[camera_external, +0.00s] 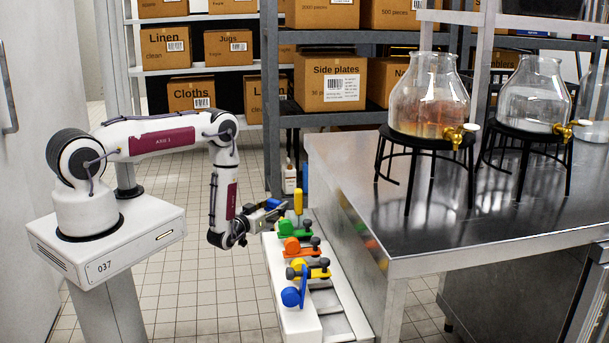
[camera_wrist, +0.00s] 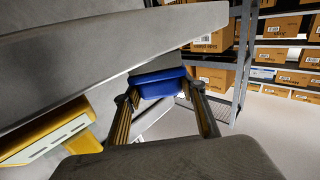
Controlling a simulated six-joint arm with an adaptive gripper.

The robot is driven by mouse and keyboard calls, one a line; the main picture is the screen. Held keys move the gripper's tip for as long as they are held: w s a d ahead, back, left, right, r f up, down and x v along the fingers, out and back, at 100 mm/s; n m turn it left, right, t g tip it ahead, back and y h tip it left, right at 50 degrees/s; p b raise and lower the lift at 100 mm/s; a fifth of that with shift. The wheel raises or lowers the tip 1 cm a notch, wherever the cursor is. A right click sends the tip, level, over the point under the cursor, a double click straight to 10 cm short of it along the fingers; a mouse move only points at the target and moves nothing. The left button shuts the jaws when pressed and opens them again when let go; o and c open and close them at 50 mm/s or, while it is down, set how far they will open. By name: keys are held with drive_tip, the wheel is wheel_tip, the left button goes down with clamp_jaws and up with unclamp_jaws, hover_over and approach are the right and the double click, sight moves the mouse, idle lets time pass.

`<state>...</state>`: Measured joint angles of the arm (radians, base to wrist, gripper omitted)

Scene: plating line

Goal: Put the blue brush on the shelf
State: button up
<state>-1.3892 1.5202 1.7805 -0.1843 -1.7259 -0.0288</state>
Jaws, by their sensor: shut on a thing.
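My gripper (camera_external: 271,213) is in the middle of the external view, at the far left end of a pale ledge. It is shut on a blue piece, which I take to be the blue brush (camera_external: 273,203). In the wrist view the blue brush (camera_wrist: 158,84) sits between my fingertips (camera_wrist: 156,93); its shape is only partly visible. The pale ledge (camera_external: 293,322) carries green, orange and yellow pieces and a second blue piece (camera_external: 292,297) at its near end. I cannot tell which surface is the named shelf; racks with shelves (camera_external: 330,118) stand behind.
A steel table (camera_external: 340,170) with glass dispensers (camera_external: 428,95) on black stands is right of the ledge. A yellow upright piece (camera_external: 298,202) stands close to my gripper. In the wrist view a yellow piece (camera_wrist: 45,132) is at left. The tiled floor left of the ledge is clear.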

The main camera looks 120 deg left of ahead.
sight(274, 200)
drive_tip(key=shift+f, duration=0.5)
drive_tip(key=o, duration=1.3)
drive_tip(key=shift+r, duration=0.15)
drive_tip(key=shift+r, duration=4.85)
